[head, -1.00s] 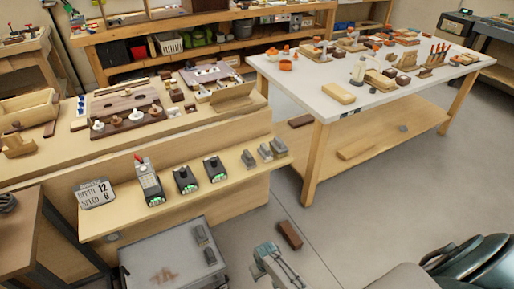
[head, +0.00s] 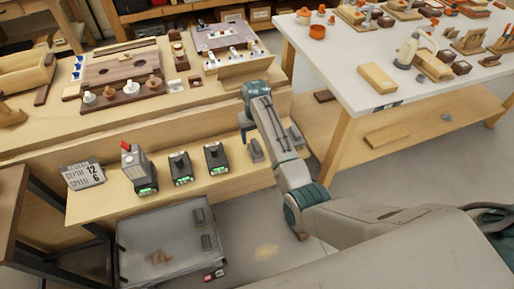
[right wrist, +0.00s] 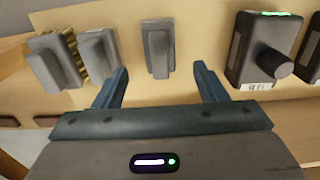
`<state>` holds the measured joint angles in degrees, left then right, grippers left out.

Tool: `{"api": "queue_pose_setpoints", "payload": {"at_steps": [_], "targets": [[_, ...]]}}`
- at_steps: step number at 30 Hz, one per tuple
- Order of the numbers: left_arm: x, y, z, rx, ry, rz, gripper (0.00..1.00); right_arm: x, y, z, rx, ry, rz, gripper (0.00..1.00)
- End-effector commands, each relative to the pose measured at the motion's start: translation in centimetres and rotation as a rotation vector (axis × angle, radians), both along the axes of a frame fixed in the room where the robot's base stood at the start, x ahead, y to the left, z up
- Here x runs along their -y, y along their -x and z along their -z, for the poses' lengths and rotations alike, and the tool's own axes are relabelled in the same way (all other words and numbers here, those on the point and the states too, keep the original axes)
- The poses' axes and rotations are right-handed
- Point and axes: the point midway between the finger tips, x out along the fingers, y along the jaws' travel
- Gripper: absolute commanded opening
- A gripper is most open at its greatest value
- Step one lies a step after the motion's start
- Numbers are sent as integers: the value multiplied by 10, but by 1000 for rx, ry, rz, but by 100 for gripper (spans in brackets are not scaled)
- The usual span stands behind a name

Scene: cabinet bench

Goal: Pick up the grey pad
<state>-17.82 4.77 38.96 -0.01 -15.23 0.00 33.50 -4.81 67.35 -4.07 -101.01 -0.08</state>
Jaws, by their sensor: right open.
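Several similar grey blocks lie on the lower wooden ledge. In the right wrist view, one grey pad (right wrist: 158,50) sits between and beyond my two fingers, apart from both. Another grey block (right wrist: 104,55) and a grey block with yellowish bristles beside it (right wrist: 52,62) lie to its left. In the head view, a grey pad (head: 257,150) shows just under my right gripper (head: 248,132); the arm hides much of that end of the ledge. My right gripper is open and empty. My left gripper is not in view.
Black boxes with green lights (head: 181,168) stand left of the pads, the closest being a knobbed black box (right wrist: 264,50) in the wrist view. A white table (head: 335,70) is at right.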

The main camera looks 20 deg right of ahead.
Motion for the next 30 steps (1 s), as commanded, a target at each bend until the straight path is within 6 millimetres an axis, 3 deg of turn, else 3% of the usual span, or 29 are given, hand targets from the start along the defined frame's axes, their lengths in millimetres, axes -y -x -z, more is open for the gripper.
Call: {"api": "queue_pose_setpoints", "payload": {"at_steps": [6,15,24,25,30], "targets": [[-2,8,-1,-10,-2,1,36,0,0,18,0,0,0,65],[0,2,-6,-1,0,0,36,0,3,60,0,1,0,65],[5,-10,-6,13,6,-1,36,0,3,67,2,0,1,65],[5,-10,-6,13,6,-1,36,0,3,67,2,0,0,64],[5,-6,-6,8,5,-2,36,0,3,67,2,0,0,30]]}}
